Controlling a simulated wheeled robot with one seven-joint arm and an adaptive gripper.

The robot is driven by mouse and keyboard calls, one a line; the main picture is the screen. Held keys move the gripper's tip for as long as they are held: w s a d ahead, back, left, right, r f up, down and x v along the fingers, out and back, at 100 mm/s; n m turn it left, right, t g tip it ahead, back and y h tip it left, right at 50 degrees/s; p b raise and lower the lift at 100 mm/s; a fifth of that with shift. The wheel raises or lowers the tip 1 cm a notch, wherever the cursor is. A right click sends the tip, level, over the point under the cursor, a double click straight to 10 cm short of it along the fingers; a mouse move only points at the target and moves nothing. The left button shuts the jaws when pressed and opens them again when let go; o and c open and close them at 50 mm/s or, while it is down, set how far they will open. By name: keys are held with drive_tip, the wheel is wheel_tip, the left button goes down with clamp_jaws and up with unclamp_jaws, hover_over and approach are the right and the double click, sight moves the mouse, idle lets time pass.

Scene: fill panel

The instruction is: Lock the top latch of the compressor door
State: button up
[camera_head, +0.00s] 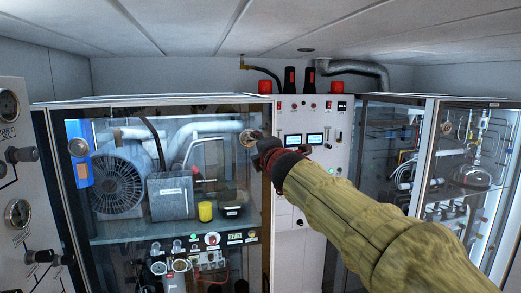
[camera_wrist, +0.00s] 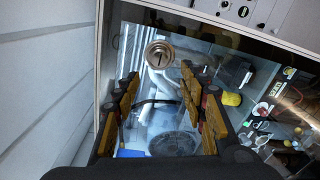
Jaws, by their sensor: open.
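The compressor door (camera_head: 225,165) is the glass door of the left cabinet, and it looks closed. Its top latch (camera_head: 248,139) is a round metal knob near the upper right corner of the glass. In the wrist view, the latch (camera_wrist: 159,54) shows as a disc with a dark mark across it. My gripper (camera_head: 262,148) is just right of and slightly below the latch in the head view. In the wrist view, my gripper (camera_wrist: 158,82) has its two fingers spread apart, with the latch beyond the fingertips, roughly centred between them. No contact is visible.
Behind the glass are a fan (camera_head: 118,182), a grey box (camera_head: 171,198) and a yellow cup (camera_head: 205,211). A control panel (camera_head: 308,128) with red lamps stands right of the door. Another glass cabinet (camera_head: 462,165) is farther right. A gauge panel (camera_head: 15,170) stands at the left edge.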

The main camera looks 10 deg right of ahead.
drive_tip(key=shift+s, duration=1.25)
drive_tip(key=s+d+f+m+g+h+b, duration=0.15)
drive_tip(key=s+f+m, duration=0.25)
drive_tip(key=f, duration=0.4)
drive_tip(key=s+d+f+m+g+h, duration=0.1)
drive_tip(key=s+d+f+m+g, duration=0.3)
drive_tip(key=f, duration=0.4)
drive_tip(key=s+d+f+m+g+h+b, duration=0.1)
drive_tip(key=s+f+m, duration=0.35)
drive_tip(key=f, duration=0.25)
drive_tip(key=s+a+f+m+g+y+b, duration=0.1)
drive_tip(key=s+a+f+m+b, duration=0.1)
drive_tip(key=s+f+b, duration=0.4)
drive_tip(key=s+a+f+m+g+y+b, duration=0.1)
drive_tip(key=s+f+b, duration=0.5)
drive_tip(key=s+f, duration=0.7)
drive_tip(key=s+a+f+m+g+y+b, duration=0.1)
drive_tip(key=s+a+f+m+g+b, duration=0.2)
drive_tip(key=s+f, duration=0.7)
wheel_tip(320, 180, down, 5)
drive_tip(key=m+b, duration=0.2)
drive_tip(key=b, duration=0.2)
drive_tip(key=shift+a+r+m, duration=0.15)
drive_tip(key=shift+a+m, duration=0.1)
drive_tip(key=shift+m, duration=0.1)
